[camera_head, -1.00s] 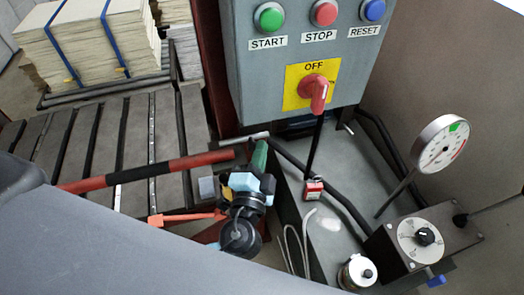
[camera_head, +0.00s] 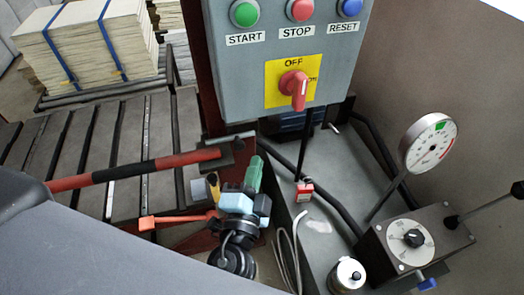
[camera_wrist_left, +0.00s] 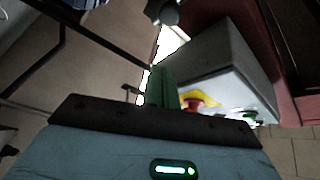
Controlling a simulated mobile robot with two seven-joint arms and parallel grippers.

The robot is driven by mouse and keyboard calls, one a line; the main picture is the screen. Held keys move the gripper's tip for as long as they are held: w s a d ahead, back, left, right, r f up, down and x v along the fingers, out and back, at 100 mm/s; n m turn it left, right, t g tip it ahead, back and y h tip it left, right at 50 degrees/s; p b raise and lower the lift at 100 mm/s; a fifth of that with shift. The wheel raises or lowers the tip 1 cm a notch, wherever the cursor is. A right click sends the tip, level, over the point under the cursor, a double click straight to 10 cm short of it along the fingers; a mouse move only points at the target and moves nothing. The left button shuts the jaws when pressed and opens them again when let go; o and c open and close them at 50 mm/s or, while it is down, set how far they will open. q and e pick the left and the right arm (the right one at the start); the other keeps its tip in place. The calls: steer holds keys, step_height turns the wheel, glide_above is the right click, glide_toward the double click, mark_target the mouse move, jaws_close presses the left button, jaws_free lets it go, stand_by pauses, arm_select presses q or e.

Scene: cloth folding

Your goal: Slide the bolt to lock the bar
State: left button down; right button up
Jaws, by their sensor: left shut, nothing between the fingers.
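The red-and-black striped bar (camera_head: 133,171) runs from the left to a dark bracket (camera_head: 229,147) on the red post. A grey rod-like piece lies along the bracket's top; I cannot tell whether it is the bolt, or how far it has slid. My left gripper (camera_head: 254,170), light blue and black with green fingers, is shut and empty. It is below and right of the bracket and appears apart from it. In the left wrist view the green fingers (camera_wrist_left: 161,87) are together, with the underside of the grey control box behind them. My right gripper is out of view.
The grey control box (camera_head: 225,85) with a red switch (camera_head: 295,85) hangs above. A red padlock (camera_head: 304,191), a dial gauge (camera_head: 428,145) and a dark knob box (camera_head: 417,240) are to the right. An orange handle (camera_head: 180,219) is left of my gripper.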

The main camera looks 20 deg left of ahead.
arm_select(q)
steer(key=shift+s+d+f+b, duration=0.15)
steer(key=shift+s+b, duration=0.15)
steer(key=shift+s, duration=0.65)
steer(key=shift+s+d+f+b, duration=0.15)
steer(key=shift+s+b, duration=0.1)
steer(key=shift+s, duration=0.7)
steer(key=shift+r, duration=0.1)
